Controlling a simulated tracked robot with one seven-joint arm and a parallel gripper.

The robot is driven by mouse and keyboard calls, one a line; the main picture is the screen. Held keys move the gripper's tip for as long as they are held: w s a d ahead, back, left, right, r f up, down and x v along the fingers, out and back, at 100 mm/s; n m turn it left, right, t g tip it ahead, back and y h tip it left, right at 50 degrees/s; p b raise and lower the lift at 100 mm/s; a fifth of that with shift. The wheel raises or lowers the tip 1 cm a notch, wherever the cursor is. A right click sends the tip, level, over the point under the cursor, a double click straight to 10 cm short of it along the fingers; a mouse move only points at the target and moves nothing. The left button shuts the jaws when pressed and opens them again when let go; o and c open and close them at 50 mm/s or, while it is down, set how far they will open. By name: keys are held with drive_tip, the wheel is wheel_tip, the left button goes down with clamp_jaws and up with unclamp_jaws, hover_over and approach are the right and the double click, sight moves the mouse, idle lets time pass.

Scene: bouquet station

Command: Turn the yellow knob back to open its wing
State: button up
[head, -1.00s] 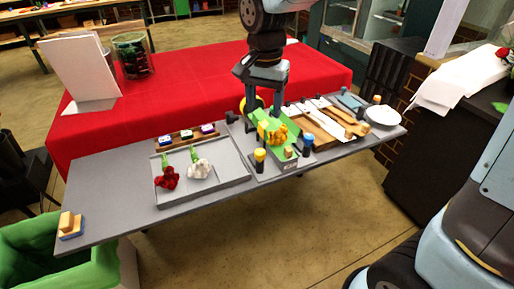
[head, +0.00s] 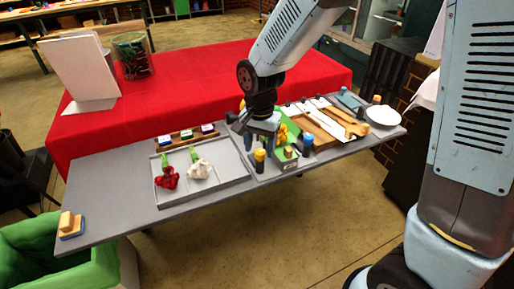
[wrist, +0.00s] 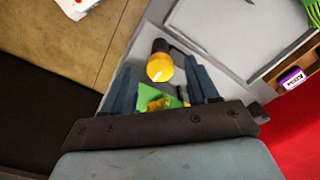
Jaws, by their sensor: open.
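The yellow knob (head: 260,155) is a yellow cap on a dark post at the front left corner of the small grey and green fixture (head: 287,166). In the wrist view the yellow knob (wrist: 160,68) lies between the two fingers. My gripper (head: 260,142) is open just above and behind the knob, pointing down. In the wrist view my gripper (wrist: 160,76) has a finger on either side of the knob, with gaps left and right. Whether the fingertips reach its height I cannot tell. The yellow flowers (head: 291,130) lie on the green part, partly hidden by my gripper.
A blue-capped knob (head: 308,140) stands on the fixture's right. A grey tray (head: 222,185) with a red flower (head: 167,177) and a white flower (head: 200,170) lies left. Wooden tools (head: 343,122) lie right.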

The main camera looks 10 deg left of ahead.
drive_tip(key=shift+f, duration=0.6)
drive_tip(key=shift+c, duration=0.3)
